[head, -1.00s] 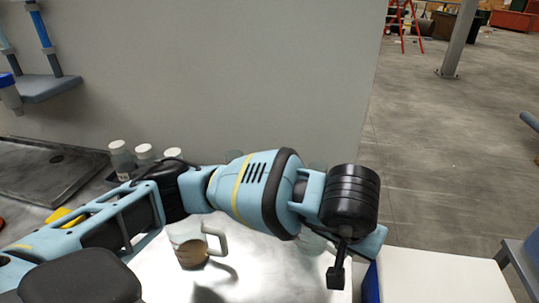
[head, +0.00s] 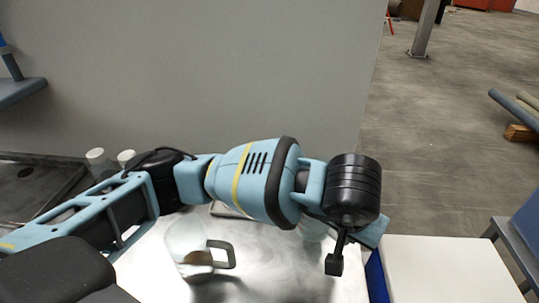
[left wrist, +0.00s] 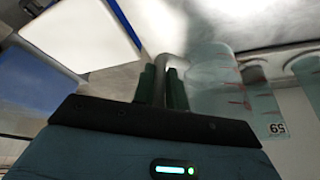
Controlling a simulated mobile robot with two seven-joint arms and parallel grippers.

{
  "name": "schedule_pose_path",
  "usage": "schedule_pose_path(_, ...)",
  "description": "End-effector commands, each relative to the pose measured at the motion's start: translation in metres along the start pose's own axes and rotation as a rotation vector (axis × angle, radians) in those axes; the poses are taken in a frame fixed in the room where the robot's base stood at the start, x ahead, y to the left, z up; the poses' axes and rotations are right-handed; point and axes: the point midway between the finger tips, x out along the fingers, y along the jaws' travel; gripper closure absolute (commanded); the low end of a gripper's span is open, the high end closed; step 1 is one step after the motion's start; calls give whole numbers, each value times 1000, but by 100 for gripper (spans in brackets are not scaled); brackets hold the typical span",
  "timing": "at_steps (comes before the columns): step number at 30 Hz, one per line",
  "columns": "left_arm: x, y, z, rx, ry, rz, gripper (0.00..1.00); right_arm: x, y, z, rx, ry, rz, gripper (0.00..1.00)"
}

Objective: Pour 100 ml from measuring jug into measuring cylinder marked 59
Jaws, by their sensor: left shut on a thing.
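My left arm reaches across the head view, its wrist on the right; its hand is mostly hidden behind the wrist. In the left wrist view my left gripper (left wrist: 160,86) is shut on the grey handle of a clear measuring jug (left wrist: 210,82) with red marks. In the head view only a pale patch of it (head: 314,229) shows below the arm. Beside it in the wrist view is a clear measuring cylinder (left wrist: 262,104) labelled 59. Another clear handled vessel (head: 186,240) with brownish content shows below the forearm in the head view. My right gripper is out of view.
The shiny steel bench (head: 265,275) is clear near the front. White-capped bottles (head: 97,160) stand at the left, beside a dark tray (head: 30,185). A grey wall (head: 220,70) rises behind. A white tabletop (head: 440,270) and blue edge (head: 373,282) lie at right.

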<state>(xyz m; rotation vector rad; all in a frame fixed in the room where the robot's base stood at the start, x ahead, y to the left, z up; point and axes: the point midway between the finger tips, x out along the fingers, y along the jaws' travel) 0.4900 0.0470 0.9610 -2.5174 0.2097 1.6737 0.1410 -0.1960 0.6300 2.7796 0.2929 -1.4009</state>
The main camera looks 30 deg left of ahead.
Motion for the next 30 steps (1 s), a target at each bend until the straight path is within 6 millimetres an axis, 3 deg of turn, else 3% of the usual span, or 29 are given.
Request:
schedule_pose_path(20, -2, 3, -2, 11, 2, 13, 100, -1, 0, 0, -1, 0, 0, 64)
schedule_pose_path(30, -16, -6, -10, -37, -21, 124, 100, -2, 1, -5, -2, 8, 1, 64)
